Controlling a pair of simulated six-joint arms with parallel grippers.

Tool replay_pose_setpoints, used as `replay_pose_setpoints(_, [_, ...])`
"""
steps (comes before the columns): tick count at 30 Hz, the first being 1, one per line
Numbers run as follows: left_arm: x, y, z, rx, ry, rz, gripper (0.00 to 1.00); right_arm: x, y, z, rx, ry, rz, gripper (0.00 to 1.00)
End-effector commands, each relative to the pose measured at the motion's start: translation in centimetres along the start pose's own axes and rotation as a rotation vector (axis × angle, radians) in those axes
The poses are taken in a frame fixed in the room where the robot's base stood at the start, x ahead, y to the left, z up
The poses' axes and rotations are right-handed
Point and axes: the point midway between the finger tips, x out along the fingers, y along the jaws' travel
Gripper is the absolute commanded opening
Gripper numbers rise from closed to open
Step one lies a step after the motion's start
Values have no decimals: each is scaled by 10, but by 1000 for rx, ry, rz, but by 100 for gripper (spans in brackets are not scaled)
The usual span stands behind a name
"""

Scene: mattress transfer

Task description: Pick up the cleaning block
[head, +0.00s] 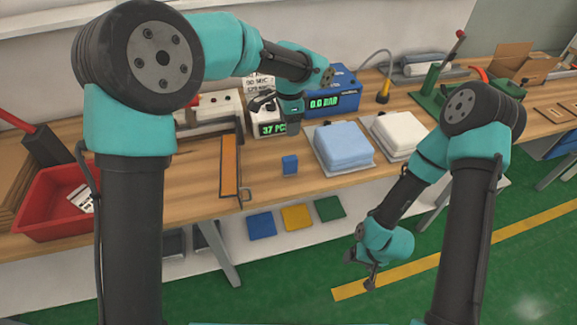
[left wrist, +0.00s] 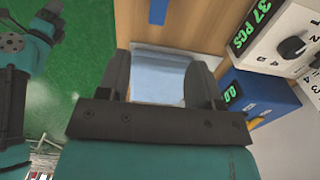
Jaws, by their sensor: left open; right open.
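The small blue cleaning block (head: 289,165) stands on the wooden bench, left of the light blue mattress (head: 340,148). In the left wrist view the block (left wrist: 158,12) shows at the top edge, beyond the fingertips. My left gripper (head: 291,110) hangs above the bench, behind the block in the head view and apart from it. In the left wrist view its fingers (left wrist: 160,75) are spread, with the light blue mattress (left wrist: 158,88) seen below between them. My right gripper (head: 361,269) is open and empty in front of the bench, low over the green floor.
A white mattress (head: 400,131) lies right of the blue one. A white counter box (head: 266,122) and a blue display box (head: 335,97) stand behind. An orange strip (head: 229,165) lies left of the block, and a red bin (head: 62,200) stands further left.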

Motion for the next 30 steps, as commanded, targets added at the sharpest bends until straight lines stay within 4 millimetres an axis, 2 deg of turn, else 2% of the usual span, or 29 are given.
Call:
replay_pose_setpoints(8, [7,0,0,2,-1,2,60,0,0,0,0,0,0,78])
replay_pose_setpoints(11, [20,1,0,3,-2,3,60,0,0,0,0,0,0,78])
replay_pose_setpoints(24, [94,1,0,3,-3,4,60,0,0,0,0,0,0,78])
replay_pose_setpoints(30, [119,1,0,3,-2,2,60,0,0,0,0,0,0,78])
